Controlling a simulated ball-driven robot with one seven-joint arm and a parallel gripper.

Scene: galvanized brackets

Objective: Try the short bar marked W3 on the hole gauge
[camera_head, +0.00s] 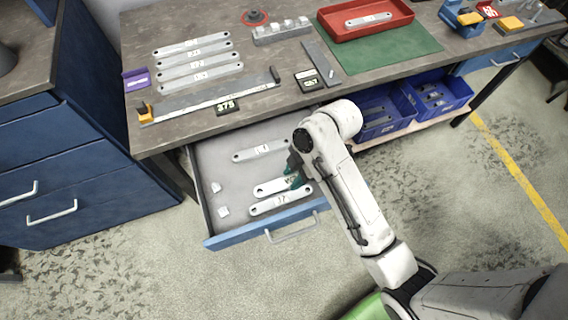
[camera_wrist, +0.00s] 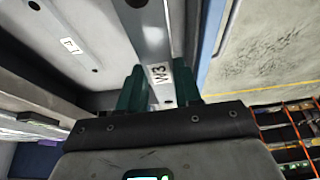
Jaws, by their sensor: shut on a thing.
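The short bar marked W3 (camera_wrist: 153,42) is pale metal with a round hole near its far end. It sits between the green fingers of my gripper (camera_wrist: 158,92) in the wrist view, label facing the camera. In the head view my gripper (camera_head: 295,179) is over the open drawer (camera_head: 218,178), shut on the bar (camera_head: 268,188) near its right end. I cannot tell whether the bar is clear of the drawer floor. On the bench, a narrow grey plate (camera_head: 321,62) beside a dark label card (camera_head: 309,80) may be the hole gauge; its holes are too small to make out.
Two other bars lie in the drawer, one behind (camera_head: 258,153) and one close in front (camera_head: 280,204), with two small white pieces left. The bench holds several long bars, a long fixture (camera_head: 210,99), a pegged block (camera_head: 282,31) and a red tray (camera_head: 345,33). Blue bins (camera_head: 383,120) stand right.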

